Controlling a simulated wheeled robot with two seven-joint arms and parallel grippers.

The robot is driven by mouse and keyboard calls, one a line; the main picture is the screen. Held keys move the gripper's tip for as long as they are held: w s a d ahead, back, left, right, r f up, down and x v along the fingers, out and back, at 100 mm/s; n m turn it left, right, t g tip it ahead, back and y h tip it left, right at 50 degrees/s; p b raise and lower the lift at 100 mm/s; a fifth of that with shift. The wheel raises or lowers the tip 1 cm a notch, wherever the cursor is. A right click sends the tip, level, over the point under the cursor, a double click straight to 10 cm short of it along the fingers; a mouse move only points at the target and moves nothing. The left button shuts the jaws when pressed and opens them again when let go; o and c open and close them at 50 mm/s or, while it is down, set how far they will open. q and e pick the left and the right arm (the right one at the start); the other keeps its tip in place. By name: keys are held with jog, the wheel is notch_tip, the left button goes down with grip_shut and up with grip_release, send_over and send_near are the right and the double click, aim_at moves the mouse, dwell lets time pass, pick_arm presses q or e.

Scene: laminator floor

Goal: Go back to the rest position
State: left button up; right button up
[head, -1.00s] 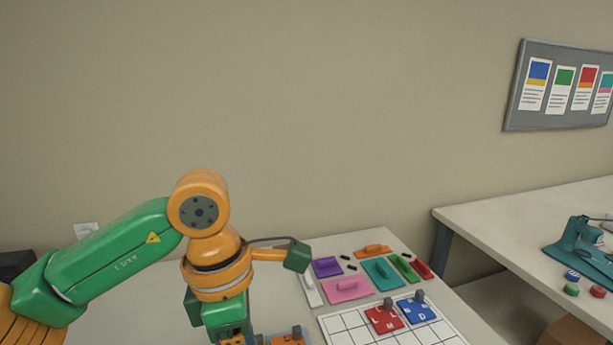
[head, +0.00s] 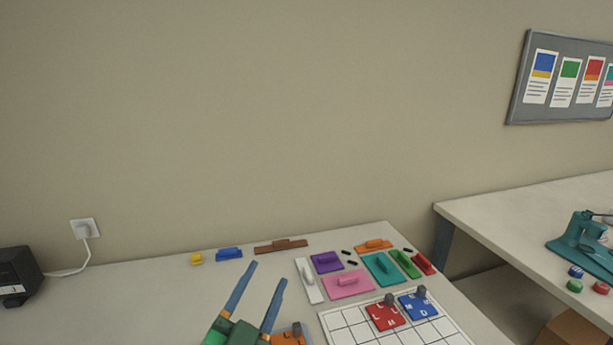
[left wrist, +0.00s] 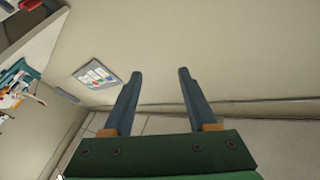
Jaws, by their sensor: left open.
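My left gripper (head: 262,288) shows at the bottom of the head view, pointing up and away over the near part of the table. Its two blue fingers are apart with nothing between them. In the left wrist view the open fingers (left wrist: 160,85) frame only bare wall and some floor. My right gripper is in neither view.
A table (head: 140,290) holds a white grid board (head: 345,336) with a red tile (head: 385,317) and a blue tile (head: 417,307). Several coloured handled blocks lie behind it. A second table (head: 520,205) bears a teal press (head: 580,245). The table's left part is mostly clear.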

pick_arm(q)
jog(key=s+a+f+n+g+y, duration=0.2)
jog(key=s+a+f+n+g, duration=0.15)
jog(key=f, duration=0.65)
jog(key=s+a+f+n+g+y, duration=0.25)
jog(key=s+a+f+g, duration=0.2)
jog(key=f, duration=0.45)
jog(key=s+a+f+n+g, duration=0.1)
jog(key=s+f+g, duration=0.3)
jog(key=s, duration=0.4)
jog(key=s+a+f+g, duration=0.1)
jog(key=s+f+g, duration=0.35)
jog(key=s, duration=0.25)
notch_tip(320, 180, down, 24)
jog(key=s+b, duration=0.2)
jog(key=b, duration=0.5)
jog(key=s+a+f+g+b, duration=0.1)
jog(key=s+f+b, duration=0.5)
jog(key=s+f, duration=0.6)
notch_tip(320, 180, down, 4)
jog(key=shift+s+a+f+g+y, duration=0.1)
jog(key=shift+s+a+g+y, duration=0.25)
